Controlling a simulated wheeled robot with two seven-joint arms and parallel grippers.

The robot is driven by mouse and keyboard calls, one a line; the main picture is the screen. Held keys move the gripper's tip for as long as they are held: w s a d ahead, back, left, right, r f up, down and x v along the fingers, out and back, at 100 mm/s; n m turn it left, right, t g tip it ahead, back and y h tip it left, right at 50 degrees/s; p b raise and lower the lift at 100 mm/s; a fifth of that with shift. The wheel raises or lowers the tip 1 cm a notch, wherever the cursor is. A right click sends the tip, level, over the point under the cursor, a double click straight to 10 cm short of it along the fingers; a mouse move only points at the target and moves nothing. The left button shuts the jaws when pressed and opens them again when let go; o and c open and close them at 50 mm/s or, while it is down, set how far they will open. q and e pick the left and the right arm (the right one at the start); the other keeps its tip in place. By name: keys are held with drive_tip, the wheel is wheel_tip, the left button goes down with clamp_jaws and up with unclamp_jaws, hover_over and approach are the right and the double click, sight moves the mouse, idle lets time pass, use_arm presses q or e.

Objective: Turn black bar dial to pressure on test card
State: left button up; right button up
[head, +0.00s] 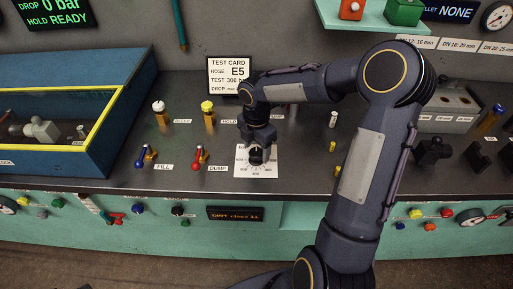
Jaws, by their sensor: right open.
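The test card (229,76) stands upright at the back of the bench and reads hose E5 and test 300 bar. The black bar dial (256,155) sits on a white scale plate (243,170) near the bench's front edge. My right gripper (257,149) points down directly over the dial, with its fingers around or just above the knob; I cannot tell whether they touch it. The gripper hides most of the dial and the upper part of its scale. The dial's pointer setting cannot be read. My left gripper is not in view.
A blue lever (140,158) at FILL and a red lever (197,158) at DUMP stand left of the dial. A blue test box (75,75) with a yellow rim fills the left. The display (55,12) reads 0 bar. Black fittings (432,152) stand at right.

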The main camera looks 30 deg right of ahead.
drive_tip(key=shift+f, duration=0.35)
drive_tip(key=c, duration=1)
drive_tip(key=shift+o, duration=0.2)
